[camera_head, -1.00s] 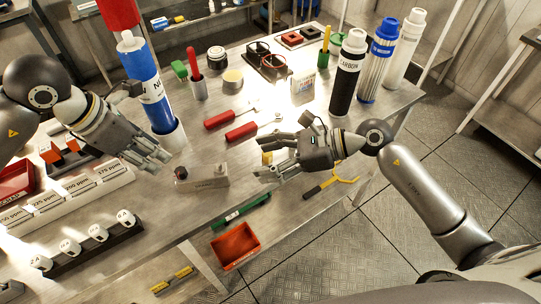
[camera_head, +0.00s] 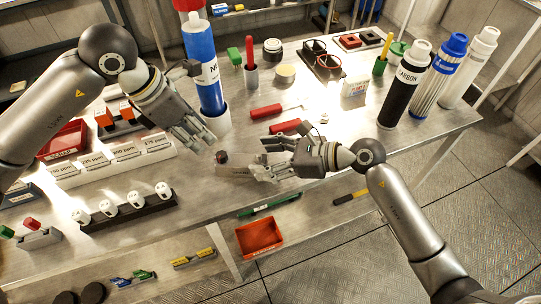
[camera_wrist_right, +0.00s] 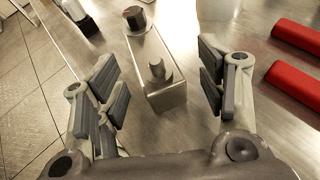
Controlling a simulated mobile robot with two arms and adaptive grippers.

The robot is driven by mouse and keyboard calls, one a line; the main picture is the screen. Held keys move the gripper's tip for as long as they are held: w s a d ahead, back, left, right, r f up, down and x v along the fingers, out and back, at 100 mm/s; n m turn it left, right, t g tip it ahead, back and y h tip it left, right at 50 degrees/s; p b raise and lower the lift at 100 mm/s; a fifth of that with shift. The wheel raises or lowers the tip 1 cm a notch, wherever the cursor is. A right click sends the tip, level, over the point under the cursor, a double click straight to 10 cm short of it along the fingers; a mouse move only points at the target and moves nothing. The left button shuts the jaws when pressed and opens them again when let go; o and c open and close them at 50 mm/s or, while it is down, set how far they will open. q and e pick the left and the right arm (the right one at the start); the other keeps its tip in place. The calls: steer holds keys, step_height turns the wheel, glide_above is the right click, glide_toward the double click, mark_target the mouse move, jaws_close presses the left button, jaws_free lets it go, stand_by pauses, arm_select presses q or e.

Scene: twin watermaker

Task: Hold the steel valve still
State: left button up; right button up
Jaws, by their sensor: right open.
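The steel valve is a grey block with a small steel knob on top and a dark round cap at its far end. It shows in the wrist view (camera_wrist_right: 160,92) between the fingers, and its left part shows in the head view (camera_head: 227,170). My right gripper (camera_head: 262,158) is open over the valve's right part. In the wrist view, the fingers of this gripper (camera_wrist_right: 160,88) stand either side of the block with gaps to it. My left gripper (camera_head: 201,139) is empty, its fingers apart, above the table beside the white holder of the blue cartridge.
A blue cartridge (camera_head: 208,70) stands in a white holder (camera_head: 217,123) behind the valve. Red-handled tools (camera_head: 265,112) lie behind my right gripper. A rack of white pieces (camera_head: 130,211) is at front left.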

jaws_close()
steer(key=c, duration=1.4)
jaws_free()
steer(key=o, duration=1.2)
steer(key=c, duration=1.2)
